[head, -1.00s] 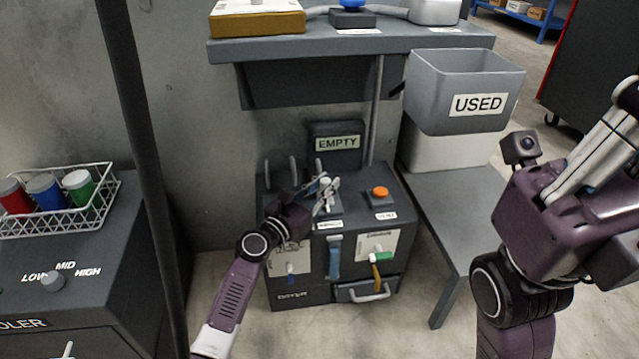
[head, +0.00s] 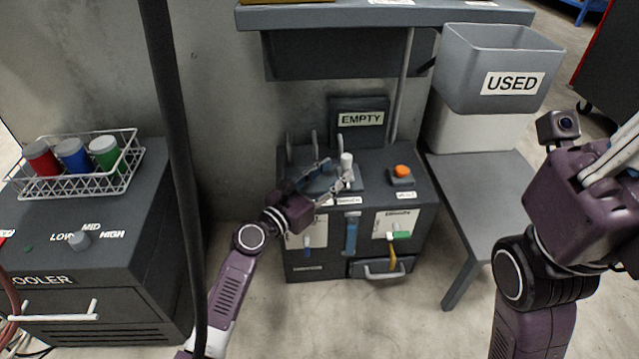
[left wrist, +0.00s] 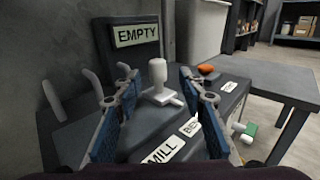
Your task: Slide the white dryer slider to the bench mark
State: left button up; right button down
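The white slider (head: 346,164) is an upright peg with a rounded knob on top of the dark box, and it shows in the left wrist view (left wrist: 158,77) on a light base. My left gripper (head: 332,178) reaches over the box top from the left. In the left wrist view its two blue-padded fingers (left wrist: 157,84) are spread apart, one on each side of the peg, with gaps visible. Labels near the slider read "MILL" (left wrist: 163,150) and, partly hidden by the right finger, "BE..." (left wrist: 190,126). My right gripper is not seen; only my right arm shows.
An orange button (head: 402,171) stands right of the slider. A "USED" bin (head: 503,60) and grey bench (head: 478,190) are on the right. A dark pole (head: 172,130) and the cooler (head: 110,270) are on the left.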

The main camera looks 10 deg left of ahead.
pick_arm(q)
jog(key=shift+v, duration=2.75)
